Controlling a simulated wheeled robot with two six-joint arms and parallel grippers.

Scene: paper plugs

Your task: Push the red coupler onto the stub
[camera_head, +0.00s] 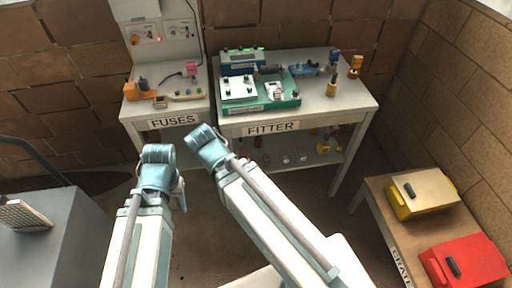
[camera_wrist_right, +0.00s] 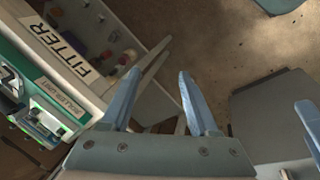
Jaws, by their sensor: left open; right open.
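I cannot single out the red coupler or the stub with certainty. A small red piece (camera_head: 324,148) lies among coloured parts on the shelf under the fitter bench (camera_head: 312,112); red parts (camera_wrist_right: 106,56) also show there in the right wrist view. My left gripper (camera_head: 168,190) hangs low in front of the fuses bench, open, mostly hidden by its own wrist. My right gripper (camera_wrist_right: 158,85) is open with nothing between its fingers. In the head view its wrist stands before the fitter bench's left front edge, apart from the small parts.
A green and white fixture (camera_head: 262,104) stands on the fitter bench, with blue and orange parts to its right. The fuses bench (camera_head: 190,108) adjoins it on the left. A low table at right holds a yellow box (camera_head: 425,193) and a red box (camera_head: 476,264). Floor is clear between.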

